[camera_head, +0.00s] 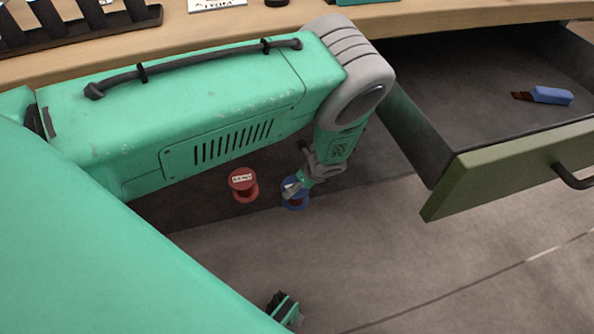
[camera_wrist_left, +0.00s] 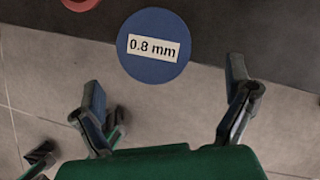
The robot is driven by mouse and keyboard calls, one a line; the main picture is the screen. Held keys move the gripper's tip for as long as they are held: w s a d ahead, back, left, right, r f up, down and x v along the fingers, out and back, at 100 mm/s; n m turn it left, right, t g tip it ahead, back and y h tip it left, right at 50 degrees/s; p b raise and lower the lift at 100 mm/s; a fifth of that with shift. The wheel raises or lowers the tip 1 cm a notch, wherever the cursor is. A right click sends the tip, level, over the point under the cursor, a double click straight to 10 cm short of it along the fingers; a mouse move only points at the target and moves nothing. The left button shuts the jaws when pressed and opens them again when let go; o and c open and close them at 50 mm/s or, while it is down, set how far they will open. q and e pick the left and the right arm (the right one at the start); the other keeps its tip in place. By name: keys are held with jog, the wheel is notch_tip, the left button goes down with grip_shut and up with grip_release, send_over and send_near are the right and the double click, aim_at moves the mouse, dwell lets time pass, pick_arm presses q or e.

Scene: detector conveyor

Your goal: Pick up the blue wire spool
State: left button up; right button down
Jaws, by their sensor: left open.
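The blue wire spool (camera_head: 296,202) stands on the floor, partly hidden by my left gripper (camera_head: 294,187) in the head view. In the left wrist view the blue wire spool (camera_wrist_left: 152,66) shows its round top with a white "0.8 mm" label. My left gripper (camera_wrist_left: 164,74) is open, with its fingers spread wide. The spool lies ahead of the gap between the fingers, and nothing is held. From these views I cannot tell whether a finger touches it.
A red spool (camera_head: 243,184) stands just left of the blue one; its edge shows in the left wrist view (camera_wrist_left: 80,3). An open green drawer (camera_head: 510,170) juts out at the right, with a blue-handled item (camera_head: 550,95) inside. A wooden tabletop (camera_head: 190,32) runs along the back. Floor in front is clear.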

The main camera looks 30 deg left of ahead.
pick_arm(q)
jog(key=shift+a+f+b, duration=0.3)
jog(key=shift+a+f, duration=0.35)
jog(key=shift+f, duration=0.15)
jog(key=b+x, duration=0.2)
jog(key=x, duration=0.2)
jog(key=shift+s+a+r, duration=0.1)
jog(key=shift+a+f+b, duration=0.1)
jog(key=shift+f+b, duration=0.2)
jog(key=shift+f, duration=0.05)
jog(key=shift+r, duration=0.1)
jog(key=shift+c, duration=0.4)
jog(key=c, duration=1.6)
jog(key=shift+r, duration=0.2)
